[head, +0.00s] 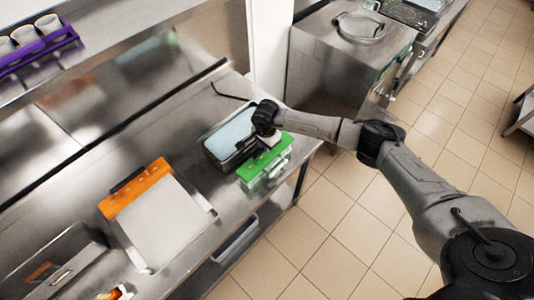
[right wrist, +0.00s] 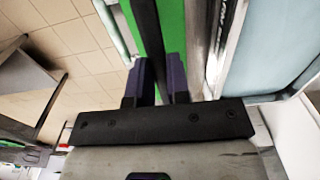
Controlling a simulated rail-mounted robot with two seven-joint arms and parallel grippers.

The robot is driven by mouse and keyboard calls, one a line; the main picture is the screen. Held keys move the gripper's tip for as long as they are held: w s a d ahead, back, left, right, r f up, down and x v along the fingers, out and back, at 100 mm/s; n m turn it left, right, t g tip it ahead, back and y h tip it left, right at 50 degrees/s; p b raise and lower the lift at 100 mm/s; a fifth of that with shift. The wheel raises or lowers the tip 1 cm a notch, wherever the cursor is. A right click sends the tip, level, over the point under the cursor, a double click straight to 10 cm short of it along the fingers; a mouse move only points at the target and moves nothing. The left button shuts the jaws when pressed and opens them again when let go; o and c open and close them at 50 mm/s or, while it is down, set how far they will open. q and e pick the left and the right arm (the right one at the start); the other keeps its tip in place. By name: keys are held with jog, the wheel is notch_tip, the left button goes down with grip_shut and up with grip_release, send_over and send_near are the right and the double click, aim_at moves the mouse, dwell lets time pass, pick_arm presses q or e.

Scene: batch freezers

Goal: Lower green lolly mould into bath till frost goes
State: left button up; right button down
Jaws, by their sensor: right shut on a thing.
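The green lolly mould (head: 278,150) is held by my right gripper (head: 268,143) beside the bath, on its front-right side near the counter's edge. Pale or clear parts show below its green top; I cannot tell whether they carry frost. In the right wrist view, my right gripper's two purple fingers (right wrist: 155,80) are shut on a dark bar along the green mould (right wrist: 174,30). The bath (head: 208,155) is a dark-rimmed tub of pale blue liquid. Its liquid also shows at right in the wrist view (right wrist: 270,45). My left gripper is not in view.
An orange mould (head: 135,188) lies at the back of a pale tray (head: 165,225) on the steel counter. A purple mould (head: 38,48) with white cups stands on the upper shelf. A steel box (head: 55,270) is at front left. A steel freezer (head: 335,65) stands behind right.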

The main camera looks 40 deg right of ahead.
jog(key=shift+r+p, duration=0.55)
jog(key=shift+r, duration=0.3)
jog(key=shift+r+p, duration=1.5)
jog(key=shift+r, duration=1.1)
notch_tip(320, 180, up, 7)
jog(key=p, duration=0.3)
jog(key=shift+w+f, duration=0.1)
jog(key=shift+f, duration=0.1)
